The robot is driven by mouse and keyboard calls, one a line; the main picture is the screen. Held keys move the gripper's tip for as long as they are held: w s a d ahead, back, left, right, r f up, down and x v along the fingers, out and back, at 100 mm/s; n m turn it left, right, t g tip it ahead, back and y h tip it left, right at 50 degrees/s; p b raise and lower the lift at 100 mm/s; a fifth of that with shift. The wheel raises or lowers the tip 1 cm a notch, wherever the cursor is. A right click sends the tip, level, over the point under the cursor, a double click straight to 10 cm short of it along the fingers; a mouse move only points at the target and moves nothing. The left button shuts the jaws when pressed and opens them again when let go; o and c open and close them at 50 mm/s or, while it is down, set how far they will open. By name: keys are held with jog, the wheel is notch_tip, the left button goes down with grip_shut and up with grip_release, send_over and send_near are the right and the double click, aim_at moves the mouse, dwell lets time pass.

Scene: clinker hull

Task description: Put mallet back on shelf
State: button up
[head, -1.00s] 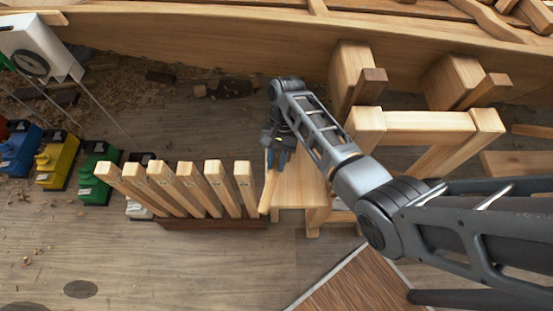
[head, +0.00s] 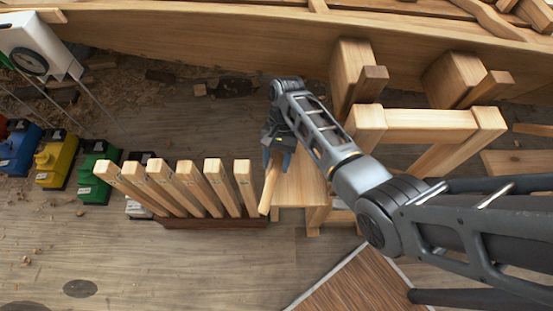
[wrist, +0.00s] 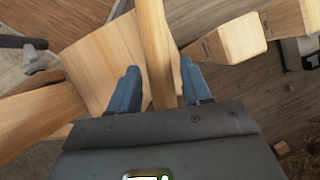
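A pale wooden handle (head: 269,192), which looks like the mallet's, lies along the left edge of a small wooden stand (head: 305,186). I cannot tell whether this stand is the shelf. My gripper (head: 277,160) is above the stand's left edge, pointing down, with its blue fingers apart. In the wrist view, the handle (wrist: 154,45) runs between the two fingertips (wrist: 160,82), with a gap on each side. The stand's flat top (wrist: 100,65) is on the left there. The mallet's head is hidden beneath my gripper.
A rack of upright wooden pieces (head: 205,190) stands close to the left of the stand. A wooden trestle (head: 425,122) is to the right. Green (head: 97,180) and yellow (head: 55,160) clamp-like blocks lie far left.

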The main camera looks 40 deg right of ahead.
jog(key=shift+o, duration=0.3)
jog(key=shift+v, duration=3.9)
